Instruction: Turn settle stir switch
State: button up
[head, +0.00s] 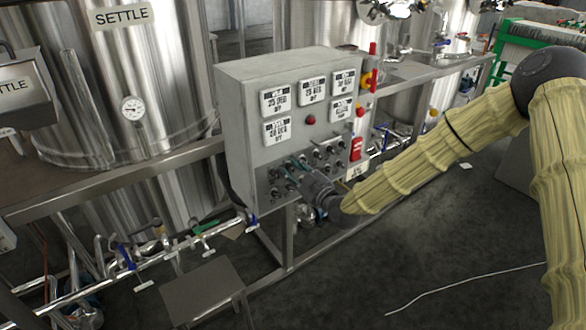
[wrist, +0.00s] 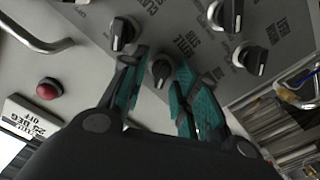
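The settle stir switch (wrist: 161,70) is a black rotary knob with a pale pointer line on the grey panel. In the head view my gripper (head: 294,174) is at the lower part of the control box (head: 240,105), among the knobs. The gripper hides this switch there.
Other black knobs sit close by, one to the left (wrist: 122,33) and others to the right (wrist: 250,58). A red button (wrist: 49,88) and a metal handle (wrist: 38,40) are on the left. A steel tank marked SETTLE (head: 122,60) and pipes stand left of the box.

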grip_shut()
jog(key=shift+f+m+b, duration=0.1)
jog(key=shift+m+b, duration=0.2)
jog(key=shift+b, duration=0.05)
jog(key=shift+m+b, duration=0.5)
jog(key=shift+b, duration=0.05)
jog(key=m+b, duration=0.2)
jog(key=m, duration=0.1)
jog(key=shift+w+f, duration=0.1)
jog(key=m+b, duration=0.3)
jog(key=m, duration=0.1)
jog(key=shift+d+m, duration=0.15)
jog(key=shift+m, duration=0.25)
jog(key=shift+m+b, duration=0.7)
jog(key=shift+m, duration=0.5)
jog(key=shift+w+r, duration=0.1)
jog(key=shift+r, duration=0.1)
